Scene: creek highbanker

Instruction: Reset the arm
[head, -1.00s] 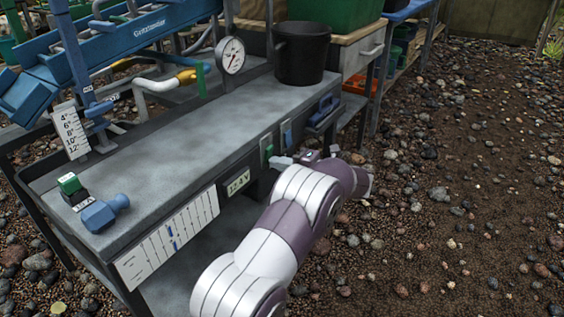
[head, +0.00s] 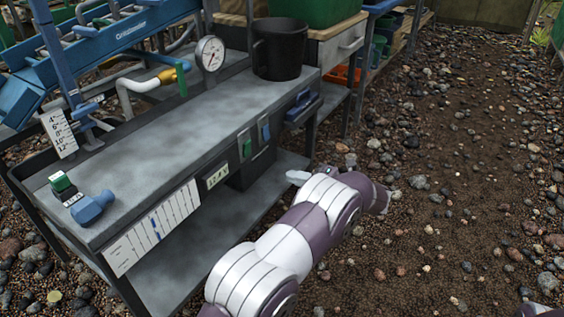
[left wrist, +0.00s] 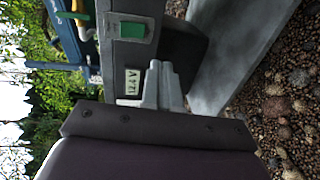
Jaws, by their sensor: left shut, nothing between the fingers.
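My left arm comes up from the bottom middle of the head view. My left gripper (head: 298,176) points left toward the bench front, mostly hidden behind its wrist; only a pale fingertip part shows. In the left wrist view the gripper's two pale fingers (left wrist: 160,75) are together, with nothing between them. Beyond them are the green rocker switch (left wrist: 132,28) and the voltage display (left wrist: 133,83) on the bench's front panel. In the head view the green switch (head: 247,147) and display (head: 217,176) are left of the gripper, apart from it. My right gripper is not seen.
The grey bench (head: 150,150) bears a black bucket (head: 278,50), a pressure gauge (head: 210,53) and a blue valve-like piece (head: 93,207). A lower shelf (head: 200,255) sticks out below the front panel. Open gravel ground (head: 450,180) lies to the right.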

